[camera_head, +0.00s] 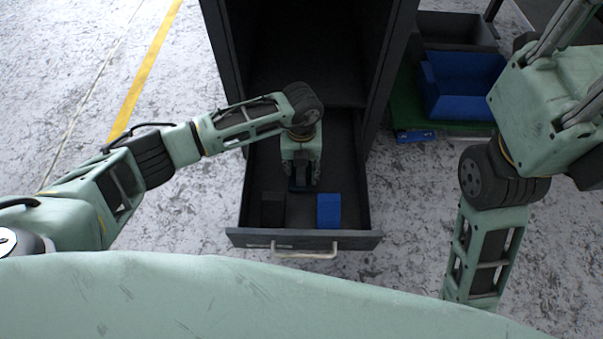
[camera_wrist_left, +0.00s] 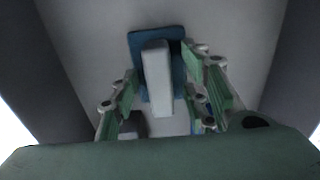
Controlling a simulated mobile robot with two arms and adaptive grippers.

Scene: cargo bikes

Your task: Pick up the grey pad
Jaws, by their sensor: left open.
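My left gripper (camera_head: 303,184) points down into the open drawer (camera_head: 355,185), with its fingers open. In the left wrist view, a light grey bar-shaped piece (camera_wrist_left: 157,78), likely the grey pad, lies between the open fingers (camera_wrist_left: 160,100). A blue flat piece (camera_wrist_left: 140,42) shows behind and around its far end. I cannot tell whether the two are joined. In the head view the gripper mostly hides them; only a dark blue edge shows at the fingertips. I see no clear finger contact. My right gripper is out of view.
A black block (camera_head: 272,208) and a blue block (camera_head: 328,210) sit near the drawer's front, left and right of the gripper. The drawer walls stand close around. The dark cabinet (camera_head: 225,50) rises behind. A blue bin (camera_head: 462,85) stands at right.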

